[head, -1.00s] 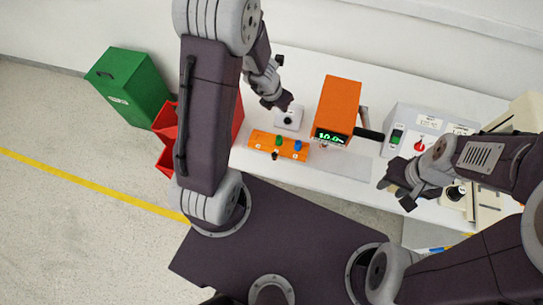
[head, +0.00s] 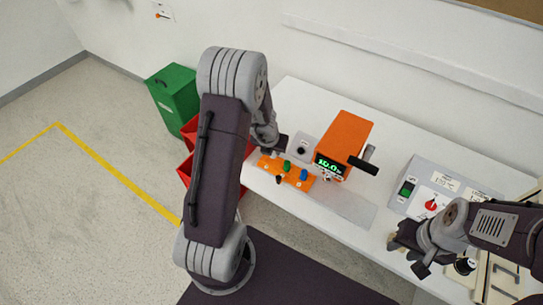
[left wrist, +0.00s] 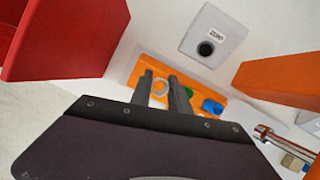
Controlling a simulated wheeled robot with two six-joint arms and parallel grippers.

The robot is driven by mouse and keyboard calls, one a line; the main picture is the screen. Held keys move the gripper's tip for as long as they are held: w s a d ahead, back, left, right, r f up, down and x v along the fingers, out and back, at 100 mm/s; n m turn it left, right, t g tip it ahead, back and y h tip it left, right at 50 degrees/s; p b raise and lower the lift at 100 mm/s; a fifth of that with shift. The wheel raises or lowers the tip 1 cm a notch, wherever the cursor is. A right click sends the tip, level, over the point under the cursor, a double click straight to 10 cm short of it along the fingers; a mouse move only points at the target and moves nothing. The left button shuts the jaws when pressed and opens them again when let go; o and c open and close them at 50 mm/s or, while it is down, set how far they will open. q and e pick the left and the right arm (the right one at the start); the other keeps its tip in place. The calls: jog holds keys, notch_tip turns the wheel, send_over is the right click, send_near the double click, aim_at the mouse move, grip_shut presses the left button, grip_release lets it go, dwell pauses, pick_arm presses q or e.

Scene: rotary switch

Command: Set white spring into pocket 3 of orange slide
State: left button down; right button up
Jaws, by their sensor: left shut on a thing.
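The orange slide (head: 291,180) lies on the white table; it also shows in the left wrist view (left wrist: 207,85). It carries a green part (head: 287,166) and a blue part (head: 303,174), with a small dark knob at its front. In the left wrist view my left gripper (left wrist: 161,88) is shut on the white spring (left wrist: 159,88), a pale ring between the fingers, over the slide's end away from the blue part. I cannot tell whether the spring touches the slide. My right gripper (head: 408,252) is empty, its fingers apart, near the table's front right.
A grey box with a black knob (head: 302,148) stands behind the slide. An orange box with a green display (head: 345,140) is to its right, then a grey switch box (head: 437,188). Red bins (head: 187,170) and a green cabinet (head: 172,95) stand left of the table.

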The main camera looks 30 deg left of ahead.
aim_at(271, 161)
pick_arm(q)
jog(key=shift+w+a+f, duration=0.55)
jog(key=shift+w+a, duration=0.05)
jog(key=shift+a, duration=0.2)
notch_tip(271, 161, down, 4)
jog(key=b, duration=0.4)
jog(key=shift+s+d+f, duration=0.1)
jog(key=shift+f, duration=0.1)
jog(key=c, duration=1.2)
grip_release()
jog(key=shift+c, duration=0.2)
